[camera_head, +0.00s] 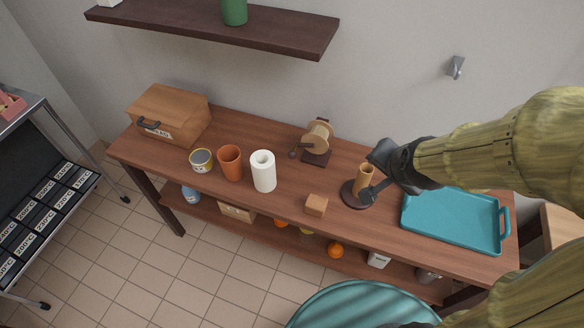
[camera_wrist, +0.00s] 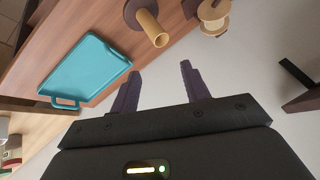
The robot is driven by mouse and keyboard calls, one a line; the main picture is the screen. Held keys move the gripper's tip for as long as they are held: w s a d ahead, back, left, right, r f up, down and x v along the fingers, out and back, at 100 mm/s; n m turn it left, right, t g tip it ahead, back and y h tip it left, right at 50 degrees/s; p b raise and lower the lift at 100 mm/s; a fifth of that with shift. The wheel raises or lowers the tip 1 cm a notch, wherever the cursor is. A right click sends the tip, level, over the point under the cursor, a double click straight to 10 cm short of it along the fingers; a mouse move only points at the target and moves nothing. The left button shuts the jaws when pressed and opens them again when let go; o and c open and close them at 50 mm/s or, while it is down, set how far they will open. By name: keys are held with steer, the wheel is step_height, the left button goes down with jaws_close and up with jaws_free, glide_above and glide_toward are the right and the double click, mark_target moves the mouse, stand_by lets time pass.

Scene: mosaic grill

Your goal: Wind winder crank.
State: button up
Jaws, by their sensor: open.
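The winder (camera_head: 318,137) is a wooden spool on a dark stand, standing at the back middle of the wooden table. Its crank (camera_head: 293,154) sticks out on the left side with a dark knob. In the wrist view the winder (camera_wrist: 214,14) shows at the top right, partly cut off, and I cannot make out the crank there. My gripper (camera_head: 374,172) is to the right of the winder, apart from it. In the wrist view my gripper (camera_wrist: 158,72) has its two fingers spread with nothing between them.
A tan cylinder (camera_head: 364,176) on a dark round base stands close to my gripper. A teal tray (camera_head: 455,220) lies at the right. A shelf (camera_head: 220,28) hangs above.

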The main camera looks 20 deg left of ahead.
steer(key=a+f+m+t+y+b, duration=0.1)
steer(key=a+f+m+t+b, duration=0.1)
steer(key=a+f+b, duration=0.3)
steer(key=w+a+f+m+t+y+b, duration=0.1)
steer(key=a+f+m+b, duration=0.3)
steer(key=b, duration=0.8)
steer(key=a+f+m+t+y+b, duration=0.1)
steer(key=a+f+m+t+b, duration=0.3)
steer(key=f+b, duration=0.3)
steer(key=shift+w+a+m+y+b, duration=0.2)
steer(key=shift+a+m+y+b, duration=0.2)
steer(key=shift+a+m+b, duration=0.4)
steer(key=a+f+m+t+b, duration=0.1)
steer(key=b, duration=0.2)
steer(key=s+a+f+m+b, duration=0.1)
steer(key=f+m+b, duration=0.1)
steer(key=b, duration=0.1)
steer(key=s+a+f+m+t+y+b, duration=0.1)
steer(key=b, duration=0.3)
steer(key=shift+s+a+f+m+t, duration=0.15)
steer(key=shift+s+f+m+t, duration=0.15)
steer(key=shift+f+m, duration=0.1)
steer(key=shift+s+a+f+m+b, duration=0.2)
steer(key=shift+m+b, duration=0.2)
steer(key=shift+b, duration=0.2)
steer(key=shift+s+r+m, duration=0.1)
steer(key=shift+s+m, duration=0.05)
steer(key=shift+m, duration=0.25)
steer(key=shift+r, duration=0.1)
